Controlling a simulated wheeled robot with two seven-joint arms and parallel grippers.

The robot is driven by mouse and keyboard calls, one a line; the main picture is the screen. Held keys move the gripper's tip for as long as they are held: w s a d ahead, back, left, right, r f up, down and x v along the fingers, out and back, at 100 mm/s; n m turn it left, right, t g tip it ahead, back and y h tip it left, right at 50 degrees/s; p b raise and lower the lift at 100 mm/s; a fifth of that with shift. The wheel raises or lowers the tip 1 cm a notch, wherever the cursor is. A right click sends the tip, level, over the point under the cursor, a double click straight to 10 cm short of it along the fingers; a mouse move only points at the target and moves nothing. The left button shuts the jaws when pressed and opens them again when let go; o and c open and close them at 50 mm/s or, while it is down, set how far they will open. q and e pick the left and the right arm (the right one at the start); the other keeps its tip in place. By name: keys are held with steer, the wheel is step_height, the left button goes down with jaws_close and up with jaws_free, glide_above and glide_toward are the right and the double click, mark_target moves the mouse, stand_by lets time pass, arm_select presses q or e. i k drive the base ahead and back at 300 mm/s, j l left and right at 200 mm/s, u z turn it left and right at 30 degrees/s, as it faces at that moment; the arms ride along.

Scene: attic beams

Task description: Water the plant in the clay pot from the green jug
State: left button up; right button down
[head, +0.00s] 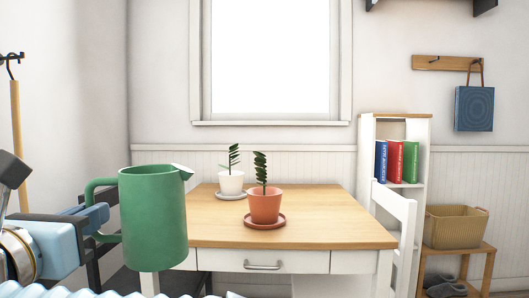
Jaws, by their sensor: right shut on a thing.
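The green jug (153,222) is upright at the left of the head view, in front of the table's left side. Its spout points right, toward the table. My right gripper (98,217) is shut on the jug's handle at the left. The orange clay pot (265,207) stands on a matching saucer on the wooden table, with a leafy green plant (261,168) upright in it. The jug is left of the pot and apart from it. The jug's inside is hidden. My left gripper is not in view.
A white pot (231,183) with a small plant stands behind the clay pot, to its left. The table (330,225) is otherwise clear. A white chair (400,212) stands at its right. A dark chair (112,272) is partly hidden behind the jug.

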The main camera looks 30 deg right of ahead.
mark_target(264, 203)
steer(key=i+l, duration=0.6)
steer(key=i, duration=0.15)
steer(key=i+l, duration=0.65)
steer(key=i, duration=0.15)
